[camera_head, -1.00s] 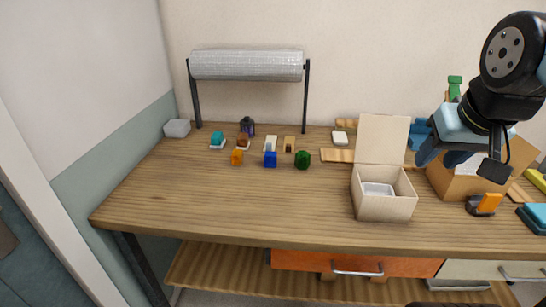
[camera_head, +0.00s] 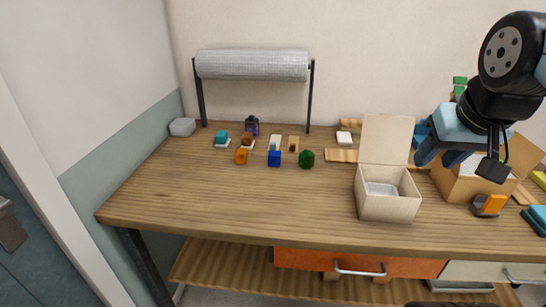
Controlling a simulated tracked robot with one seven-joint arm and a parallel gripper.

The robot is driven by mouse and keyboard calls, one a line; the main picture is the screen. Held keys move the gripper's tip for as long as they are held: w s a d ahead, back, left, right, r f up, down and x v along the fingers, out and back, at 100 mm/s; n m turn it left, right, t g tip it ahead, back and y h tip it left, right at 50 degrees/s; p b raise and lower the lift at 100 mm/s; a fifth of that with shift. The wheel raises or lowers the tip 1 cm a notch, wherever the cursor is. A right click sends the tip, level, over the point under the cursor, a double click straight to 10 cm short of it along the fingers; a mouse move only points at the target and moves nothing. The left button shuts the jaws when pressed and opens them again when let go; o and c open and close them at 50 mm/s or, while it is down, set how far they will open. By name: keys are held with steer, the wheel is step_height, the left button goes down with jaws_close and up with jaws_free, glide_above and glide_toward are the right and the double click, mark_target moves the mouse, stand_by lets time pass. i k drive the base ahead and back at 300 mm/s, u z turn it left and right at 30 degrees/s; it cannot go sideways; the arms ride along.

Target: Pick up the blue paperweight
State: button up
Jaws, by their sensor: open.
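The blue paperweight (camera_head: 274,159) is a small blue block standing on the wooden table (camera_head: 220,205), left of the middle of the view. It stands between an orange block (camera_head: 241,156) on its left and a green one (camera_head: 306,159) on its right. My gripper (camera_head: 457,157) is at the upper right, above the right side of the table, far from the blue block. It is open, and I see nothing between its fingers.
Behind the blue block are small pieces, including a teal one (camera_head: 221,137) and a dark bottle (camera_head: 252,126). A roll on a stand (camera_head: 252,65) rises behind. An open cream box (camera_head: 388,205) and a brown carton (camera_head: 462,186) stand right. The table's front left is clear.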

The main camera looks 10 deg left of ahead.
mark_target(274, 156)
steer(key=z, duration=0.8)
steer(key=i, duration=0.1)
steer(key=u, duration=2.65)
steer(key=k, duration=0.85)
steer(key=z, duration=1.2)
steer(key=i, duration=1)
steer(key=z, duration=0.05)
